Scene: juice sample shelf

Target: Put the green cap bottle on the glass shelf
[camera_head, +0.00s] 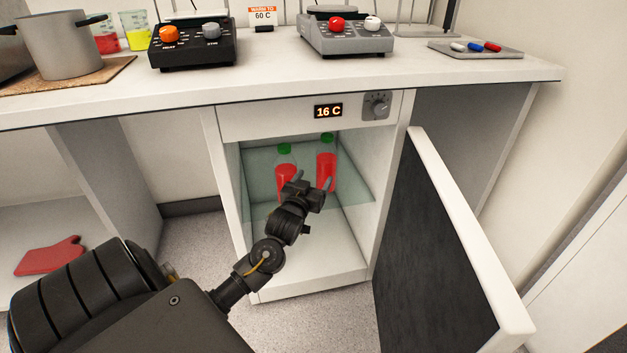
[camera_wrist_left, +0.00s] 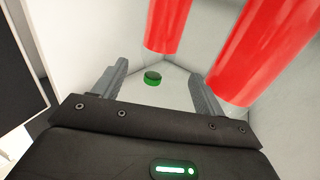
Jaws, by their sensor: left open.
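Two bottles of red juice with green caps stand upright on the glass shelf (camera_head: 353,189) inside the open cabinet. The left bottle (camera_head: 286,172) is nearer, and the right bottle (camera_head: 327,160) is a little farther back. My left gripper (camera_head: 309,184) is open and empty just in front of them, its fingers overlapping both bottles' lower parts in the head view. The left wrist view looks upside down. My right gripper is not in view.
The cabinet door (camera_head: 465,240) stands open on the right. The lower cabinet floor (camera_head: 322,255) is empty. Above is the counter (camera_head: 275,75) with a pot (camera_head: 62,47), two devices and a small tray (camera_head: 480,50). A red mitt (camera_head: 50,256) lies at lower left.

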